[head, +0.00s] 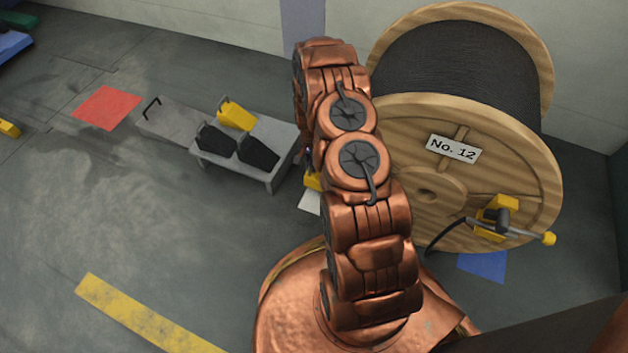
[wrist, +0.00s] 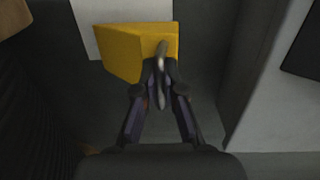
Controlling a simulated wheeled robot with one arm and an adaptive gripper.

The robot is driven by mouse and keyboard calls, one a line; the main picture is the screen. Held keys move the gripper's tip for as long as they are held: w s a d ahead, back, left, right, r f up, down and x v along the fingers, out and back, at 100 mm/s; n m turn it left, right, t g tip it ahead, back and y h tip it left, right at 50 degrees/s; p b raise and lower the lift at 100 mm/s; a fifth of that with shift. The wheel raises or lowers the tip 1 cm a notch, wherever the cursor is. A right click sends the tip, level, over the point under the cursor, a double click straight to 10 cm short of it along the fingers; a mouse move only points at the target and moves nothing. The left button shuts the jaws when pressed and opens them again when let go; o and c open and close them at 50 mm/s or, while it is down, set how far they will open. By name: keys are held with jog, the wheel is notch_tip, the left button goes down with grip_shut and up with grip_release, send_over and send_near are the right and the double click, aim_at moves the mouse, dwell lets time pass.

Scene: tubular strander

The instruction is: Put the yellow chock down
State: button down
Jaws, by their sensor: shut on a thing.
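My gripper (wrist: 162,68) is shut on a yellow chock (wrist: 118,48), holding it by a grey handle on its side in the wrist view. In the head view only a small part of this yellow chock (head: 313,181) shows, as my copper arm covers most of it and my gripper. The chock is between the reel and the low grey bench. A white floor patch (head: 309,202) lies right by it, and its pale surface also shows behind the chock in the wrist view (wrist: 92,14). I cannot tell whether the chock touches the floor.
A low grey bench (head: 285,138) holds another yellow chock (head: 237,117) and two black chocks (head: 257,153). The wooden reel No. 12 (head: 412,135) stands right of my arm, with a blue patch (head: 486,267) below. A red patch (head: 107,107) lies left. The left floor is mostly clear.

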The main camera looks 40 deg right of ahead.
aim_at(311, 179)
jog(key=s+a+f+b, duration=0.1)
jog(key=s, duration=0.1)
jog(key=s+a+f+b, duration=0.1)
jog(key=f+b, duration=0.1)
jog(key=shift+s+a+f, duration=0.15)
jog(key=shift+s+f, duration=0.05)
jog(key=shift+s, duration=0.15)
dwell(0.3)
jog(key=c, duration=1.3)
grip_release()
